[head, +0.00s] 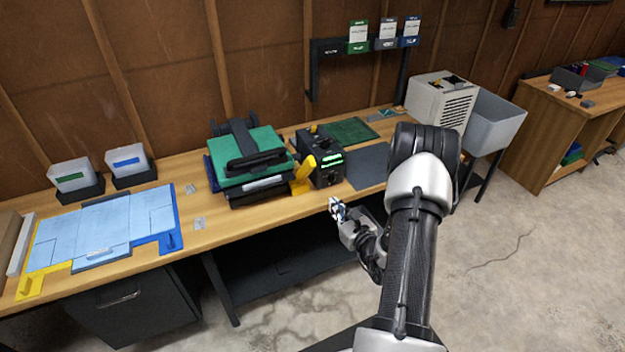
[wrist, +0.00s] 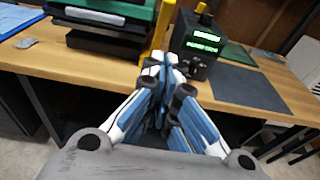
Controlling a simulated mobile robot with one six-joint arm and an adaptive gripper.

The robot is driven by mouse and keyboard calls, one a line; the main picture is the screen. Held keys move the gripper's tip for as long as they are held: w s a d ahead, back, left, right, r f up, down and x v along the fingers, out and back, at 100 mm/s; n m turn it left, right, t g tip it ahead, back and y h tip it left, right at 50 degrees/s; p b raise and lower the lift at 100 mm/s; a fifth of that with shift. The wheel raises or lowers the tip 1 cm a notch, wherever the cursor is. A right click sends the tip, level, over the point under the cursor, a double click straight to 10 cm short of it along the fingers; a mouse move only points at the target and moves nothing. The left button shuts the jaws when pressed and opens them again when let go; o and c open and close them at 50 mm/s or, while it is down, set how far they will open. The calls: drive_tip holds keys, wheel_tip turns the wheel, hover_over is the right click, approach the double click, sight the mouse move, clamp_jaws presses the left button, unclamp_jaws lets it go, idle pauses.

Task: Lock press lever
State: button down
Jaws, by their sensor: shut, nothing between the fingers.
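The press (head: 245,160) stands on the workbench, with a green upper plate, a black handle bar across its front and dark layers below. It shows in part at the upper left of the wrist view (wrist: 105,20). A yellow lever (head: 303,174) stands between the press and a black control box (head: 322,160) with green lit displays. The lever also shows in the wrist view (wrist: 159,32), just behind my fingertips. My gripper (head: 336,208) is shut and empty, in front of the bench edge near the lever. I cannot tell whether the fingertips touch the lever.
A dark mat (head: 368,165) lies right of the control box. A blue sheet layout (head: 100,232) with yellow and blue corner pieces covers the bench's left part. Two bins (head: 128,162) stand behind it. A grey bin (head: 492,120) stands at the right. Bare wood shows along the front edge.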

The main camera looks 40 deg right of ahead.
drive_tip(key=b, duration=0.2)
approach(310, 172)
wheel_tip(310, 172, down, 2)
drive_tip(key=w, duration=0.1)
drive_tip(key=w+r, duration=0.1)
drive_tip(key=w, duration=0.1)
drive_tip(key=shift+w+d+r, duration=0.4)
drive_tip(key=shift+r, duration=0.1)
